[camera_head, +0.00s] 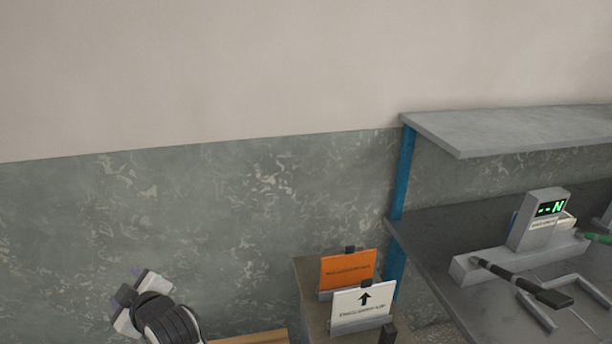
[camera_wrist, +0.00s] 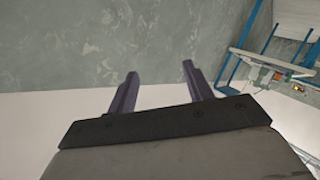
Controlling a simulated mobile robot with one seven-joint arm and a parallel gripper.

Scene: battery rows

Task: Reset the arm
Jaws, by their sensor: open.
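My gripper (camera_head: 134,292) is at the lower left of the head view, in front of the green marbled wall panel. In the wrist view my gripper (camera_wrist: 157,82) shows two dark purple fingers spread wide apart. Nothing is between the fingers, and the gripper touches nothing that I can see. Most of my arm is outside the head view, below its lower edge.
A grey bench (camera_head: 440,243) with a blue post and upper shelf (camera_head: 520,124) stands at right. It holds a tester (camera_head: 538,220) with a green display and a dark probe (camera_head: 520,284). Orange (camera_head: 348,269) and white (camera_head: 361,303) signs stand left of it.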

